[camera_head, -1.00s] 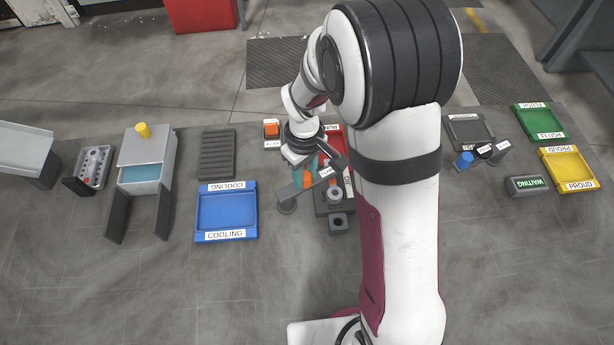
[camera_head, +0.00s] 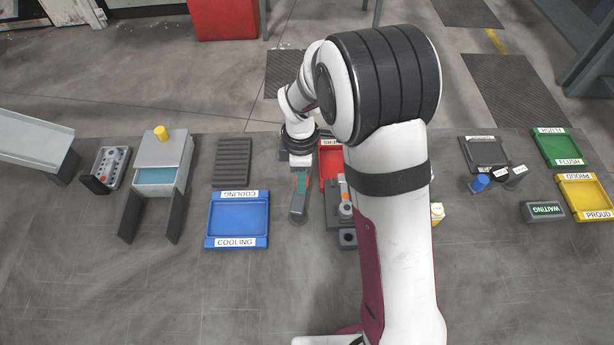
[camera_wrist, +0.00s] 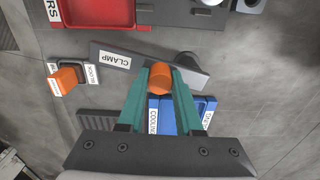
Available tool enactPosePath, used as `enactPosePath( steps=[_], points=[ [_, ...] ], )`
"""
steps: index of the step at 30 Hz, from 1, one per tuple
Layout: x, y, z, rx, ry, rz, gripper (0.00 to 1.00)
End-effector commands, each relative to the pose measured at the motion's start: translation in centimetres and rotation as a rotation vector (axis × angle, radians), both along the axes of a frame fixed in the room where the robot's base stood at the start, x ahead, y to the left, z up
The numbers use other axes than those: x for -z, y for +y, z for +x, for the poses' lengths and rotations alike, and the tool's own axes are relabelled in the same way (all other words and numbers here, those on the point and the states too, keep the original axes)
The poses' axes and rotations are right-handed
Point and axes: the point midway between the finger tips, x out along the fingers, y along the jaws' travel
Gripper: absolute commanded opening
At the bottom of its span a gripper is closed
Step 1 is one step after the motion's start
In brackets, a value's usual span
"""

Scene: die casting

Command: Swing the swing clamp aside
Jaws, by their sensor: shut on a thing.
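The swing clamp is a dark grey bar (camera_head: 298,205) on a round pivot. In the head view it points away from me, beside and left of the dark fixture (camera_head: 334,208). In the wrist view the bar (camera_wrist: 138,63) carries a CLAMP label, and its orange knob (camera_wrist: 160,79) stands up between my teal fingers. My gripper (camera_wrist: 160,88) is shut on that knob. In the head view my gripper (camera_head: 301,183) is over the bar, and the knob is hidden. A grey cylindrical part (camera_head: 345,209) stands on the fixture, with no bar across it.
A red tray (camera_head: 325,172) lies behind the fixture, partly hidden by my arm. The blue cooling tray (camera_head: 237,246) and a dark ridged rack (camera_head: 232,163) are to the left. An orange block (camera_wrist: 66,79) sits near the bar's labelled end.

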Motion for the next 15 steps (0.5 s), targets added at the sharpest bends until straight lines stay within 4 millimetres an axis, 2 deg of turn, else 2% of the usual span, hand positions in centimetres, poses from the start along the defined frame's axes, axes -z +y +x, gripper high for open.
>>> enactPosePath(
  steps=[6, 15],
  points=[
    [0.0, 0.68, 0.2, -0.131, -0.003, 0.0, 0.0],
    [0.0, 1.14, 0.22, -0.227, -0.003, 0.0, 0.0]
  ],
)
